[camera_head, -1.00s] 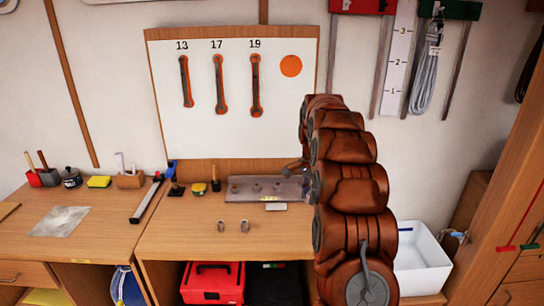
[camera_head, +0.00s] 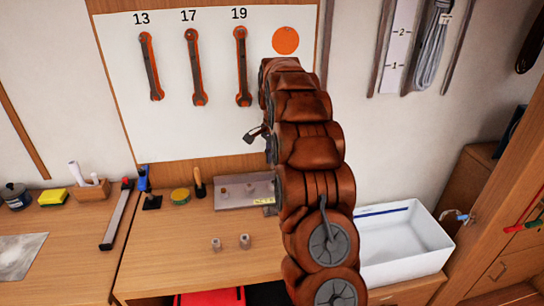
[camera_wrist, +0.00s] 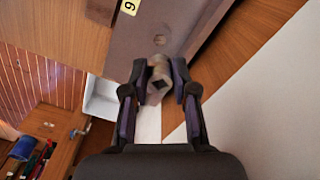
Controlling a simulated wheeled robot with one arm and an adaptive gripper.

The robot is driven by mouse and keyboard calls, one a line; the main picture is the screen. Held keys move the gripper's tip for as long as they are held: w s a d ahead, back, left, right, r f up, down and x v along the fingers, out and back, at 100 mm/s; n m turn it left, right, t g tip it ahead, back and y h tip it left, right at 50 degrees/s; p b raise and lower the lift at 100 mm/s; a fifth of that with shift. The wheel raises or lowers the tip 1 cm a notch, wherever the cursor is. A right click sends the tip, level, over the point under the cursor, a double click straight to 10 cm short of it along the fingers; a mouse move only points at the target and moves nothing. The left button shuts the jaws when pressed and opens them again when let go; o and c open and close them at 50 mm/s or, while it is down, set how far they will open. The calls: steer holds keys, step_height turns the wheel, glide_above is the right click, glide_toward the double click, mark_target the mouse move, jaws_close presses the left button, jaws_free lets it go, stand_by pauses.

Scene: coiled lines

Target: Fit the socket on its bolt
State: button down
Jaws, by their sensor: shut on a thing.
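My gripper (camera_wrist: 159,82) is shut on a small grey socket (camera_wrist: 158,87), whose dark square opening faces the wrist camera. In the head view a dark part of my gripper (camera_head: 256,135) shows beside my arm, above the metal plate (camera_head: 236,203); the held socket cannot be made out there. Two bolts (camera_head: 224,193) (camera_head: 250,188) show on the plate; its right end is behind my arm. In the wrist view the plate (camera_wrist: 187,15) lies beyond the socket, with a round feature (camera_wrist: 160,40) and a yellow label (camera_wrist: 130,6). Two more sockets (camera_head: 216,244) (camera_head: 245,241) stand on the bench.
The wooden bench (camera_head: 170,250) is clear around the loose sockets. A spanner board (camera_head: 215,125) stands behind the plate. A white bin (camera_head: 400,247) is at right.

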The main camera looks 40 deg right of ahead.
mark_target(273, 182)
steer(key=shift+f+b, duration=0.6)
steer(key=shift+f, duration=2.1)
steer(key=shift+a+b, duration=0.15)
steer(key=shift+b, duration=0.35)
steer(key=shift+f+b, duration=0.35)
steer(key=shift+f, duration=0.2)
steer(key=c, duration=1.1)
jaws_free()
steer(key=o, duration=0.6)
